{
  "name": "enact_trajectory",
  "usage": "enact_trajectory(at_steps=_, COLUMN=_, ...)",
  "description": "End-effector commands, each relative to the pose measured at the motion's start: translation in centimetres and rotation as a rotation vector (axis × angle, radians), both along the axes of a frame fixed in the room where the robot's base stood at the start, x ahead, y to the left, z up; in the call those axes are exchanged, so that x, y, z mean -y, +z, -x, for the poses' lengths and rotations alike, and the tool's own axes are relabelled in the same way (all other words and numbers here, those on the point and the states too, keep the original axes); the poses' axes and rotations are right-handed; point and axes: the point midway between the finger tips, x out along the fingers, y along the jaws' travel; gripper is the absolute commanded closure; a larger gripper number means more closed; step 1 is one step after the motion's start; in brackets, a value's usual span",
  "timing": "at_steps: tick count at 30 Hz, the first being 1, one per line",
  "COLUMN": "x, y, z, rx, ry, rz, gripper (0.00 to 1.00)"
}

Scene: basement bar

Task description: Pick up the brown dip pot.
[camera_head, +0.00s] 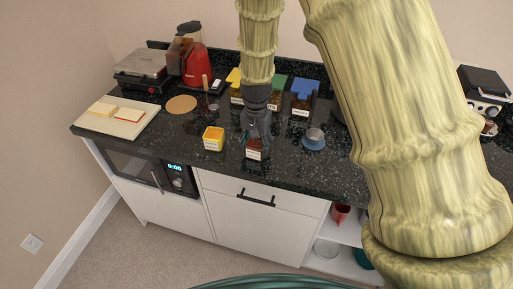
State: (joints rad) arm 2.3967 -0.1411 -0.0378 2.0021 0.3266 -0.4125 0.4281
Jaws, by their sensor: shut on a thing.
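The brown dip pot (254,154) is a small dark reddish-brown pot with a white label on its front. It is near the front edge of the black speckled counter, below my gripper. My gripper (257,138) points down from above and is shut on the brown dip pot. Its fingers hide the top of the pot. I cannot tell whether the pot's base touches the counter.
A yellow pot (213,139) stands just left, and a small metal cup on a blue base (314,138) to the right. Behind are yellow-, green- and blue-lidded containers (303,97). A board (118,118), red blender (195,66) and grill (143,68) are left.

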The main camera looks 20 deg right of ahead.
Motion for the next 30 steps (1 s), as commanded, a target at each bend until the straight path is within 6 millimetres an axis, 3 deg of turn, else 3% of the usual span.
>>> enact_trajectory(at_steps=10, x=0.0, y=0.5, z=-0.1, rx=0.002, ry=0.000, rz=0.000, gripper=0.75)
enact_trajectory(at_steps=20, x=0.0, y=3.5, z=-0.1, rx=0.004, ry=0.000, rz=0.000, gripper=0.75)
enact_trajectory(at_steps=30, x=1.6, y=3.9, z=6.3, rx=0.000, ry=-0.002, rz=-0.001, gripper=0.75)
